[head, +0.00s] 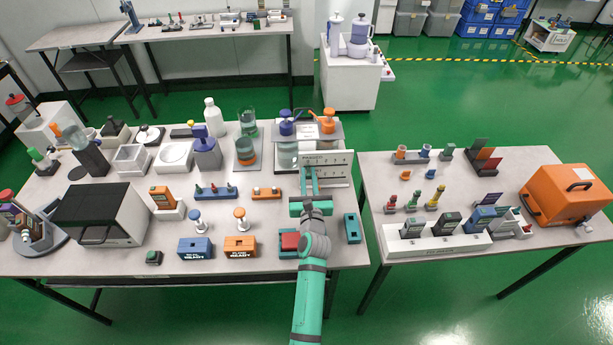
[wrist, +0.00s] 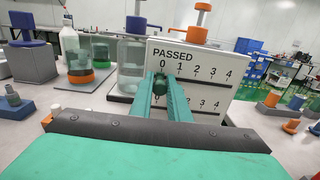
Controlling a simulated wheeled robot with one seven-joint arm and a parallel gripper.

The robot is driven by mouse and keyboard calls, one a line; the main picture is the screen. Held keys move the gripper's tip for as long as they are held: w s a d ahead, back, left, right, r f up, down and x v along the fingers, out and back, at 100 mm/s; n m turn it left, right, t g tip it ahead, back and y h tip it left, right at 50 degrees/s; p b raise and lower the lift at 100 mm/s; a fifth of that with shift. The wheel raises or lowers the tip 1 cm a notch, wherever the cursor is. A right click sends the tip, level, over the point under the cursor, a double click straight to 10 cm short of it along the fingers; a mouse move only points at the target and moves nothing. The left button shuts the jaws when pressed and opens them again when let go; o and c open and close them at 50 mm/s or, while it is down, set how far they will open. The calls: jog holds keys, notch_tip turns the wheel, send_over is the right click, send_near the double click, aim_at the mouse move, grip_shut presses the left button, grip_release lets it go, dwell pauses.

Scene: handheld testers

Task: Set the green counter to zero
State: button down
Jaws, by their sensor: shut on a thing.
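A white board (wrist: 245,75) marked PASSED stands upright with two rows of numbers from 0 to 4. The board also shows in the head view (head: 338,157) at the back right of the left table. My gripper (wrist: 160,82) has its green fingers close together at the board, by the 0 of the upper row. It is shut on a small piece that I take for the green counter; the fingers mostly hide it, and I cannot read its exact mark. My gripper also shows in the head view (head: 308,178), reaching to the board's left part.
A glass jar with a blue top (head: 286,150) and an orange-topped device (head: 327,122) stand close behind the board. A teal block (head: 352,228) and a red-topped block (head: 290,241) lie either side of my arm. A gap separates the right table (head: 375,185).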

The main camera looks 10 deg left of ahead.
jog(key=shift+s+a+f, duration=0.1)
jog(key=shift+a+f, duration=0.05)
jog(key=shift+a, duration=0.15)
jog(key=c, duration=1.7)
grip_release()
jog(key=shift+o, duration=0.2)
jog(key=shift+d, duration=0.1)
jog(key=shift+d, duration=0.1)
jog(key=v, duration=1)
jog(key=shift+s, duration=0.35)
jog(key=shift+d, duration=0.1)
